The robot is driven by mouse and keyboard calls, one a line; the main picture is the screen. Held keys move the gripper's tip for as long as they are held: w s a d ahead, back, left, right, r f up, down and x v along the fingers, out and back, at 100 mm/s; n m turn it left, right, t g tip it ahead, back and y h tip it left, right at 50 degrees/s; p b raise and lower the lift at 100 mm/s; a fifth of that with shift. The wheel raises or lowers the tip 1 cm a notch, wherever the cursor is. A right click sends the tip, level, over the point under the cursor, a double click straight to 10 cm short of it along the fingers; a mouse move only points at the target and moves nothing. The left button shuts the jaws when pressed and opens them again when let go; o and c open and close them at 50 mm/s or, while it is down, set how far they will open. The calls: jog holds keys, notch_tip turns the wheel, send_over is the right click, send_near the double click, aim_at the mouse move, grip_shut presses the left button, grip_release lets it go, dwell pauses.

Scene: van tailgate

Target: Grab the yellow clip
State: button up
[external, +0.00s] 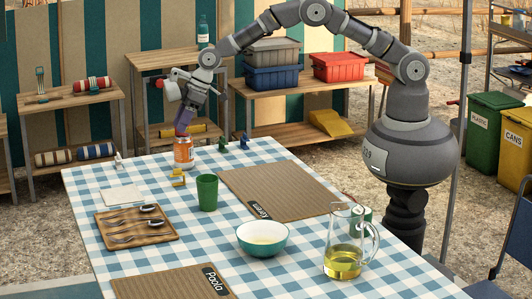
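My gripper (182,131) points down at the top of the orange can, behind and above the yellow clip. Its purple-blue end is close to the can's top; I cannot tell whether it touches it. The finger gap is too small to see, so I cannot tell if it is open or shut. The yellow clip is apart from my gripper.
A green cup (207,192) stands right of the clip. A wooden tray (137,228) with spoons and forks is at the left. Dark clips (244,140) and a white clip (119,160) stand near the far edge. A bowl (262,238) and glass jug (343,250) are nearer the front.

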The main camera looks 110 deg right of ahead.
jog(key=shift+g, duration=0.5)
jog(key=f+b, duration=0.1)
jog(key=f, duration=0.4)
jog(key=d+f+b, duration=0.1)
jog(key=f, duration=0.4)
jog(key=f+b, duration=0.1)
jog(key=f, duration=0.3)
jog(key=shift+w+d+f+b, duration=0.15)
jog(key=shift+w+f+b, duration=0.25)
jog(key=shift+r, duration=0.1)
grip_shut()
